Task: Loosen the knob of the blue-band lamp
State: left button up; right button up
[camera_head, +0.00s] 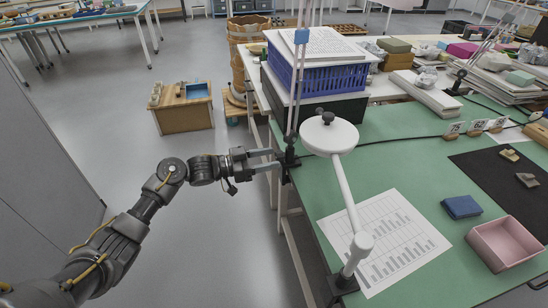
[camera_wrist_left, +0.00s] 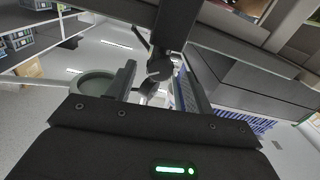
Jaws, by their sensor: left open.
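The blue-band lamp (camera_head: 291,110) has thin upright rods with a blue band (camera_head: 301,36) near the top of the head view; its upper end is out of frame. Its black clamp (camera_head: 290,157) grips the left edge of the green-topped table. My left gripper (camera_head: 274,160) is open beside this clamp, its fingers pointing at it from the left. In the left wrist view a dark round knob (camera_wrist_left: 160,70) shows between the open fingers, under a dark bar. I cannot tell whether the fingers touch it. My right gripper is not in view.
A white lamp (camera_head: 343,190) with a round head stands close to the right. A blue crate (camera_head: 335,78) of papers sits behind the clamp. A printed sheet (camera_head: 385,240), blue block (camera_head: 461,207) and pink tray (camera_head: 507,243) lie on the green table (camera_head: 400,165).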

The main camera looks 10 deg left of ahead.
pick_arm(q)
jog(key=shift+x, duration=1)
jog(key=c, duration=0.9)
jog(key=shift+c, duration=0.3)
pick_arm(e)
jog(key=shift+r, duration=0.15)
pick_arm(q)
jog(key=n+p, duration=0.2)
jog(key=p, duration=0.1)
jog(key=shift+r+n+p, duration=0.1)
jog(key=shift+n+p, duration=0.2)
jog(key=shift+n, duration=0.1)
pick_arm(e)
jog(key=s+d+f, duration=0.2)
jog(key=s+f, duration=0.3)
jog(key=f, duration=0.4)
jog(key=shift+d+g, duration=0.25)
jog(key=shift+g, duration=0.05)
